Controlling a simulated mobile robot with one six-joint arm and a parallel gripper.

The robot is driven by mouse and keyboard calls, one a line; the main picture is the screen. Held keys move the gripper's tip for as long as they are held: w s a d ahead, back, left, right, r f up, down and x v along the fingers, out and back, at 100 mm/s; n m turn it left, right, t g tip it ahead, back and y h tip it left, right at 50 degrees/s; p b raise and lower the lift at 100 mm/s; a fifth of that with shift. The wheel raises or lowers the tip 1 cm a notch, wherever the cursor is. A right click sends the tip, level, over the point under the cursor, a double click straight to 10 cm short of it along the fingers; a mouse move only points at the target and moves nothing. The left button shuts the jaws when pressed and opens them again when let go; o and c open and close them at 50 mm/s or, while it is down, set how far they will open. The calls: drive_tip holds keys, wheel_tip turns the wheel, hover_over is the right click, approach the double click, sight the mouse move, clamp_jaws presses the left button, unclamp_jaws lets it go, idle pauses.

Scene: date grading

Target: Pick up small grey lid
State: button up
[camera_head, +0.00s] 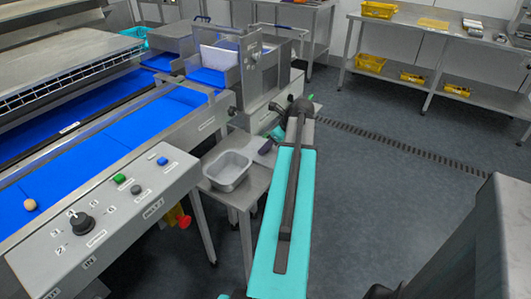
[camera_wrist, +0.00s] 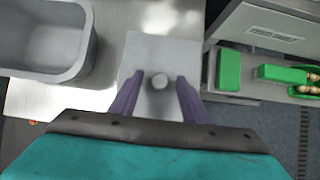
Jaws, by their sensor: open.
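The small grey lid (camera_wrist: 147,50) is a flat square plate with a round knob (camera_wrist: 160,81) in its middle. It lies on the steel side table (camera_wrist: 165,18) in the wrist view. My gripper (camera_wrist: 160,84) is open over the lid, its two purple fingers on either side of the knob with gaps showing. I cannot tell how high the fingertips are above the lid. In the head view my gripper (camera_head: 266,147) is small at the table's back edge, and the lid is mostly hidden there.
A grey metal pan (camera_head: 228,169) stands on the side table left of my gripper; it also shows in the wrist view (camera_wrist: 84,50).

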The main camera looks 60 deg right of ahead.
clamp_jaws()
drive_tip(key=shift+r, duration=0.15)
drive_tip(key=shift+r, duration=1.6)
drive_tip(key=s+d, duration=0.1)
drive_tip(key=s, duration=0.6)
drive_tip(key=s+d+r+b, duration=0.1)
drive_tip(key=s+d, duration=0.1)
drive_tip(key=s, duration=0.6)
drive_tip(key=shift+s+d+r, duration=0.25)
drive_tip(key=shift+s+d, duration=0.05)
